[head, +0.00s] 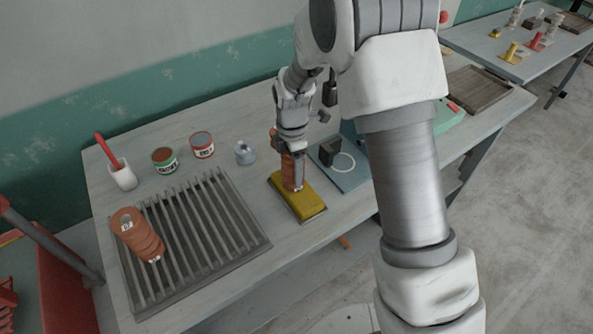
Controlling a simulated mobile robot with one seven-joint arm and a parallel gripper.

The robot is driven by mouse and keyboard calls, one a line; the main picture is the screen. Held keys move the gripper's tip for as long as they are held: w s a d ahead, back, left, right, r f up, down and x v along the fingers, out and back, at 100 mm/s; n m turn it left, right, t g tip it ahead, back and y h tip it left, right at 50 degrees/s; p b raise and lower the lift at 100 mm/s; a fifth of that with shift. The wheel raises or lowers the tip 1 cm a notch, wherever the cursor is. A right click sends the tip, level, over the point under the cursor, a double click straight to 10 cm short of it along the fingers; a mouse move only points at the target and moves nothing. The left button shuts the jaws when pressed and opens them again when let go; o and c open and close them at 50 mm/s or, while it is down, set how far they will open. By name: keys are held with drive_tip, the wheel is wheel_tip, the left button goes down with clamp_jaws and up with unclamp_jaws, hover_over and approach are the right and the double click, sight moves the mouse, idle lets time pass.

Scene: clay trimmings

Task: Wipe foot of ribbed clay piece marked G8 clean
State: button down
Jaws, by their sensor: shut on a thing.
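My gripper (292,155) is shut on an upright orange-brown clay piece (292,176), with the fingers around its upper part. The lower end of this piece is at the yellow sponge-like block (312,206). It looks to be in contact, but a small gap cannot be ruled out from this angle. A small pale mark shows low on the piece, too small to read, so I cannot confirm G8. Another ribbed clay piece (148,243) lies on the slatted grey rack (205,240) at left, with a white label that I cannot read surely.
Behind the rack stand a white cup (122,174) with a red-handled tool, a green-labelled can (165,160), a red can (202,145) and a small grey-blue pot (245,153). A dark block (329,151) sits on a blue board (350,178) right of the gripper.

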drive_tip(key=shift+w+a, duration=0.7)
drive_tip(key=shift+w, duration=0.35)
drive_tip(key=shift+s+d, duration=0.1)
drive_tip(key=shift+s, duration=0.05)
drive_tip(key=shift+s+d+b, duration=0.2)
drive_tip(key=shift+s+d, duration=0.5)
drive_tip(key=shift+s, duration=0.35)
drive_tip(key=shift+s+d+b, duration=0.15)
drive_tip(key=shift+s+d, duration=0.6)
drive_tip(key=shift+s, duration=0.3)
drive_tip(key=shift+s+d+b, duration=0.2)
drive_tip(key=shift+s+d, duration=0.5)
drive_tip(key=shift+s, duration=0.35)
drive_tip(key=shift+w+a, duration=0.75)
drive_tip(key=shift+w, duration=0.35)
drive_tip(key=shift+w+a, duration=0.75)
drive_tip(key=shift+w, duration=0.35)
drive_tip(key=shift+w+a, duration=0.75)
drive_tip(key=shift+w, duration=0.35)
drive_tip(key=shift+s+d, duration=0.1)
drive_tip(key=shift+s+d, duration=0.7)
drive_tip(key=shift+s, duration=0.35)
drive_tip(key=shift+s+d, duration=0.75)
drive_tip(key=shift+s, duration=0.35)
drive_tip(key=shift+s+d, duration=0.7)
drive_tip(key=shift+s, duration=0.35)
drive_tip(key=shift+w+a, duration=0.1)
